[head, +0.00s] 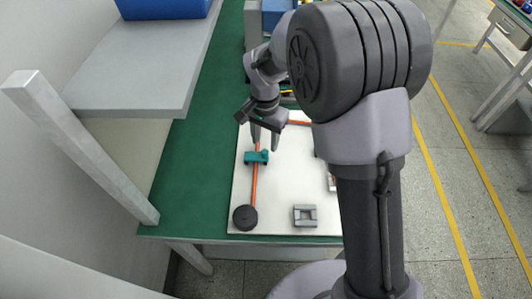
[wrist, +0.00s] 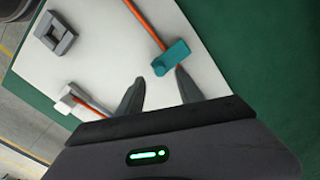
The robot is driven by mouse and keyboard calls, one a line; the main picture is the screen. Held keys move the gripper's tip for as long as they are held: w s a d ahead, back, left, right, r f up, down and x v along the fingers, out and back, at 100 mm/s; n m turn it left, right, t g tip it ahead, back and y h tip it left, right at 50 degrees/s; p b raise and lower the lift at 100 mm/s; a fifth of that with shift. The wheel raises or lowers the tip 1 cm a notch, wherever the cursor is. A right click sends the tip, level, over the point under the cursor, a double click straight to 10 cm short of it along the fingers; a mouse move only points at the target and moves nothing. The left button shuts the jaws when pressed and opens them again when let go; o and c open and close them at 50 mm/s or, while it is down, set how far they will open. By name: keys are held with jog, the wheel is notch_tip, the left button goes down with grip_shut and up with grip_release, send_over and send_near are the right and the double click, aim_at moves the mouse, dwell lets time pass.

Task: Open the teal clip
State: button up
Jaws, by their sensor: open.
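The teal clip (head: 257,157) sits around an orange cable (head: 254,185) on the white board. In the wrist view the teal clip (wrist: 171,57) shows just ahead of the fingertips, nearer the right finger. I cannot tell whether its lid is open or closed. My gripper (head: 265,142) is above the board, just behind the clip in the head view. In the wrist view my gripper (wrist: 160,75) has its two fingers apart, with nothing between them. The cable runs from a black round hub motor (head: 245,217) at the near left of the board.
The white board (head: 287,190) lies on a green table (head: 190,180). A grey shelf (head: 145,65) overhangs the table's left. The board's middle is clear.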

aim_at(265, 151)
notch_tip(265, 151, down, 5)
jog(key=shift+r+b, duration=0.15)
jog(key=shift+b, duration=0.5)
grip_shut()
dwell(0.9)
